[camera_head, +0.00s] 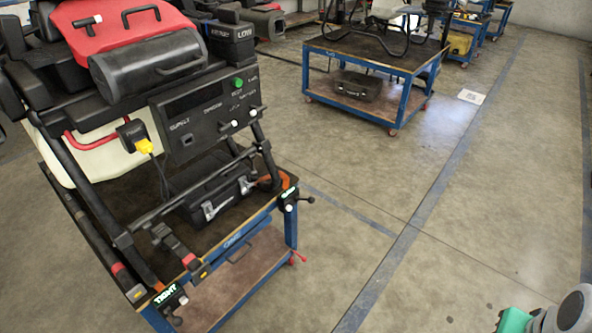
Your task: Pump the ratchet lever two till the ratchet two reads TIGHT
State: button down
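A ratchet (170,298) sits at the near left corner of the blue cart. Its display reads TIGHT in green, and a short lever (174,316) with a pale knob hangs below it. A second ratchet (290,197) sits at the cart's right corner, with a lever (306,199) pointing right. Its small display shows green marks too small to read surely. I cannot tell which one is ratchet two. My gripper's fingers are not in view; only a grey and green part of my arm shows at the lower right, apart from both ratchets.
Another blue cart (375,60) stands behind, holding a black case (358,86). The floor (470,215) to the right is clear.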

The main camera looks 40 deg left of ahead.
aim_at(311, 200)
jog(key=u, duration=0.65)
jog(key=i, duration=1.2)
jog(key=u, duration=1.7)
jog(key=i, duration=0.6)
jog(key=u, duration=0.5)
